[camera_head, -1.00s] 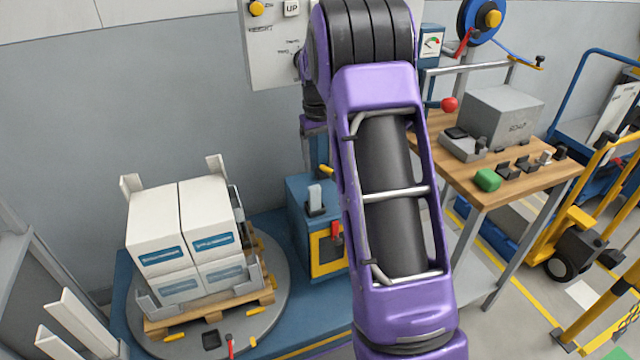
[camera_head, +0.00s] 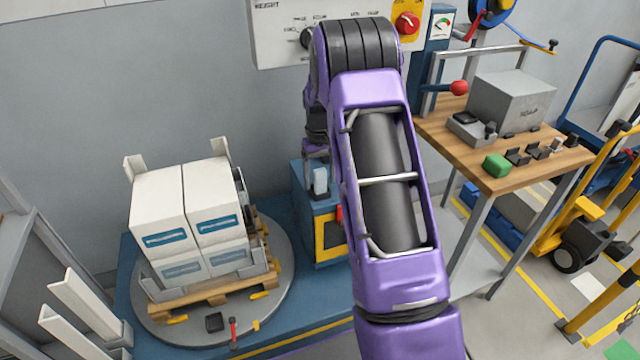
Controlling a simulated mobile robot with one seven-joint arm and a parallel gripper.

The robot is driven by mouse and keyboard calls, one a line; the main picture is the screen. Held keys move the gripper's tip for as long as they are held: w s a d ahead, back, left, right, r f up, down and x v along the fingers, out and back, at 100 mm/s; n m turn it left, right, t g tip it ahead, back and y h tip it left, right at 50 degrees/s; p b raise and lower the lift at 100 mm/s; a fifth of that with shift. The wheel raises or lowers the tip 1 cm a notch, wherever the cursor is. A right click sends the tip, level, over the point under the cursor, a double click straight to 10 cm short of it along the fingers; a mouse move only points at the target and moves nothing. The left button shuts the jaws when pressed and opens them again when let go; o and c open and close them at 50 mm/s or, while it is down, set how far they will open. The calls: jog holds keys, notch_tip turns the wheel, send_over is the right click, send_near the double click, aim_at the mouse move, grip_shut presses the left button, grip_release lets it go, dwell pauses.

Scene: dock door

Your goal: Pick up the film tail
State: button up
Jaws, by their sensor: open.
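A small pale upright tab (camera_head: 320,182), which looks like the film tail, stands in a dark holder on top of the blue cabinet (camera_head: 312,225). My gripper (camera_head: 316,160) points down just above the tab, small and partly hidden behind my purple arm. Its jaws are open, and I see nothing held. I cannot tell whether the fingers are beside the tab or still clear of it.
White cartons (camera_head: 188,215) are stacked on a wooden pallet (camera_head: 215,298) on the round grey turntable (camera_head: 150,325), left of the cabinet. A control panel (camera_head: 275,35) is on the wall behind. A wooden workbench (camera_head: 520,178) with a grey box (camera_head: 512,100) stands at right.

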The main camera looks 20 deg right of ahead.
jog(key=shift+f, duration=0.4)
grip_shut()
jog(key=shift+r, duration=0.2)
